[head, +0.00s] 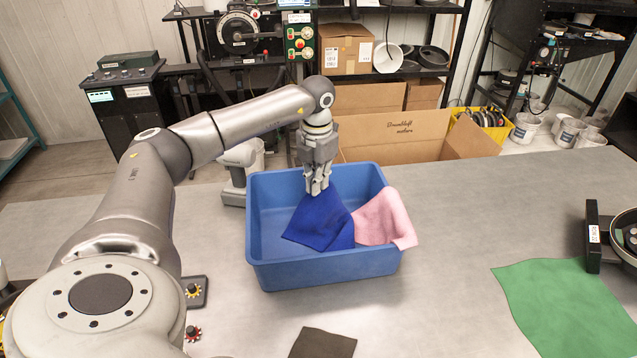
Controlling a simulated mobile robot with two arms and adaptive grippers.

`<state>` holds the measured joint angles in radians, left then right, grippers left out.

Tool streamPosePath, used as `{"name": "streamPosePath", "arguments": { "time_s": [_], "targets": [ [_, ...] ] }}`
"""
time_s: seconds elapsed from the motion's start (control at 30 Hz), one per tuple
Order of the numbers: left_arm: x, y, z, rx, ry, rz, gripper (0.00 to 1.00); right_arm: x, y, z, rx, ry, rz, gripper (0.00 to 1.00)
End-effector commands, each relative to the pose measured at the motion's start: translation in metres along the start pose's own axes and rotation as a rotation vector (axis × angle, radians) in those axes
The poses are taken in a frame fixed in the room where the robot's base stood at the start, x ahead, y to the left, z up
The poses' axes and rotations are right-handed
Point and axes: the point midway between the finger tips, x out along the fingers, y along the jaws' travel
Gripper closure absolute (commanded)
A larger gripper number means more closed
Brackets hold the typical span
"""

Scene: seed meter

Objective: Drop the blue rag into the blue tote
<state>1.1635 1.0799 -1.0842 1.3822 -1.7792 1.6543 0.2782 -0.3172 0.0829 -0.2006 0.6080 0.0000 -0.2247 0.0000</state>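The blue tote (322,270) stands on the grey table in the middle of the head view. The dark blue rag (322,222) is inside the tote's outline, its upper corner up at my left gripper's fingertips and its lower part spread toward the tote's floor. My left gripper (318,188) points down over the tote and is shut on the rag's top. Whether the rag's lower edge touches the floor is hard to tell. My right gripper is not in view.
A pink rag (384,218) lies in the tote's right side and drapes over its right wall. A green cloth (562,305) and a dark cloth (322,344) lie on the table. A grey tool (238,172) stands behind the tote's left corner.

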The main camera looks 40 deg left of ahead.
Motion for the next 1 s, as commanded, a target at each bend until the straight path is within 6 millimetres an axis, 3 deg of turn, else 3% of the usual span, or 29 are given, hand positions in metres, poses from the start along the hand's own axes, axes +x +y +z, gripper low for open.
{"name": "streamPosePath", "arguments": {
  "time_s": [0.3,0.5,0.77,1.0],
  "targets": [
    [0.039,0.0,0.0,0.0,0.001,0.0,1.0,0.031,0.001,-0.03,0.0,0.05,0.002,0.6],
    [0.054,0.0,-0.001,0.0,0.001,0.0,1.0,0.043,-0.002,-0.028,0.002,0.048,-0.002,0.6],
    [0.054,0.0,-0.001,0.0,0.001,0.0,1.0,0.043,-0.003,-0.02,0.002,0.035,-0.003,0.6],
    [0.054,0.0,0.0,0.0,0.001,0.0,0.71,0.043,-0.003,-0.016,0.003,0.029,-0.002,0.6]
  ]
}}
